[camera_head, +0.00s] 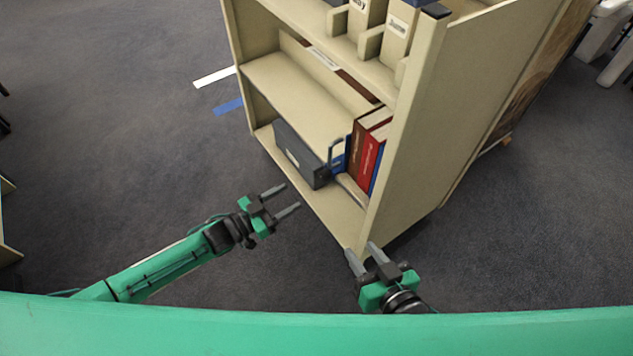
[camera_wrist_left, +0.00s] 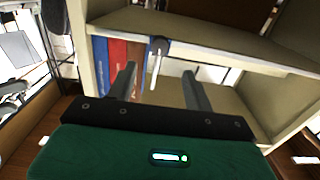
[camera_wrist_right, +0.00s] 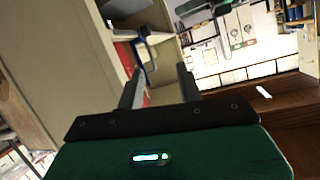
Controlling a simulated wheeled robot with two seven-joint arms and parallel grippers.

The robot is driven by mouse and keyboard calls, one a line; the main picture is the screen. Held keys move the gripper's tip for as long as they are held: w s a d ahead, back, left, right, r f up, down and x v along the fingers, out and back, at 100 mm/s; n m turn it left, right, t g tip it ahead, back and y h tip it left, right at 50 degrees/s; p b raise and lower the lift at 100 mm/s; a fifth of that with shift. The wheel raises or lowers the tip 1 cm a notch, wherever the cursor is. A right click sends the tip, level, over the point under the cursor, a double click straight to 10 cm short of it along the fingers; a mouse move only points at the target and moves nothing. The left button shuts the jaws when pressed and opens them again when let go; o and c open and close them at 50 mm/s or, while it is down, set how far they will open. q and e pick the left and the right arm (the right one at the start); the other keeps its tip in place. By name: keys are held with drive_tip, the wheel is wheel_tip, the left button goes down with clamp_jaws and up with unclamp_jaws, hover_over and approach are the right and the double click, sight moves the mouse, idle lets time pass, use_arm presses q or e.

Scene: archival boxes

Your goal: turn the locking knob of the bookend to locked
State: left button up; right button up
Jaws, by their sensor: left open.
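In the left wrist view the dark knob (camera_wrist_left: 158,45) shows beyond and between the fingers. The bookend's blue frame (camera_wrist_right: 149,52) also shows in the right wrist view. My left gripper (camera_head: 290,197) is open and empty, in front of the shelf, apart from the bookend. My right gripper (camera_head: 360,248) is open and empty near the shelf's front corner.
The dark grey box (camera_head: 300,157) stands left of the bookend. Brown and red books (camera_head: 366,156) stand right of it, against the cart's side panel (camera_head: 420,130). The upper shelf (camera_head: 310,97) overhangs behind. Carpet (camera_head: 160,130) at left is mostly clear.

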sight(321, 179)
use_arm(q)
drive_tip(key=b+x, duration=0.1)
drive_tip(key=x, duration=0.8)
drive_tip(key=shift+w+d, duration=0.15)
drive_tip(key=shift+d, duration=0.05)
drive_tip(key=shift+w+d, duration=0.25)
drive_tip(key=shift+d, duration=0.1)
use_arm(e)
drive_tip(key=w+r+t, duration=0.2)
drive_tip(key=r, duration=0.1)
drive_tip(key=w+r+t, duration=0.1)
drive_tip(key=r+t, duration=0.1)
drive_tip(key=shift+d, duration=0.2)
use_arm(q)
drive_tip(key=c, duration=1)
